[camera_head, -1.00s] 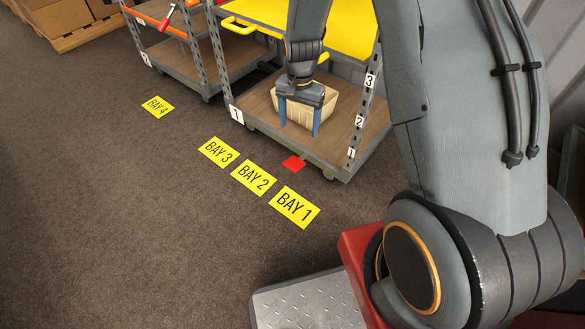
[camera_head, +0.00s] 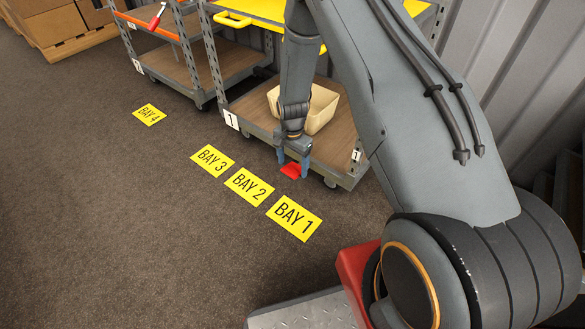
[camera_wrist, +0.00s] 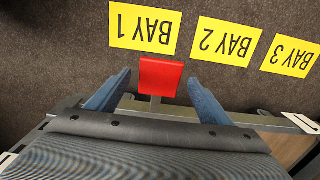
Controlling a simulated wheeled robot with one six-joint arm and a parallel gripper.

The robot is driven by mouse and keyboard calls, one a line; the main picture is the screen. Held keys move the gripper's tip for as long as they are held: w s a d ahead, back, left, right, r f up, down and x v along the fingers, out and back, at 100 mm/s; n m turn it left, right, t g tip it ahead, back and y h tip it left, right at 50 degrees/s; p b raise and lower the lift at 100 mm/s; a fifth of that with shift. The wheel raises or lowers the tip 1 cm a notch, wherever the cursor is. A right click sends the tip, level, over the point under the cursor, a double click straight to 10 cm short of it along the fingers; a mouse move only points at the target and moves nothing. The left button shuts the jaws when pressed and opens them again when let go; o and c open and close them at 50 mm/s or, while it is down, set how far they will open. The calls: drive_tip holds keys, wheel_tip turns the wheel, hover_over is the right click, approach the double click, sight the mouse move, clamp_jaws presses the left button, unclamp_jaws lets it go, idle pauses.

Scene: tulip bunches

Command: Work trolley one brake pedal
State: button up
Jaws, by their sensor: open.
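The red brake pedal (camera_head: 292,171) sticks out low from the front edge of trolley one (camera_head: 262,131), near its right front wheel. It also shows in the wrist view (camera_wrist: 160,77), a flat red plate on a short grey stem. My gripper (camera_head: 292,168) points down at the pedal in the head view. In the wrist view my gripper (camera_wrist: 158,88) is open, with one blue finger on each side of the pedal and a gap to both. I cannot tell whether anything touches it. The trolley carries a "1" label.
A cream bin (camera_head: 322,108) stands on trolley one's lower deck, just behind my gripper. Another trolley (camera_head: 170,70) with an orange bar stands to the left. Yellow BAY 1 (camera_head: 294,217), BAY 2 (camera_head: 249,185) and BAY 3 (camera_head: 212,160) floor signs lie in front.

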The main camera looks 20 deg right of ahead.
drive_tip(key=shift+f, duration=0.75)
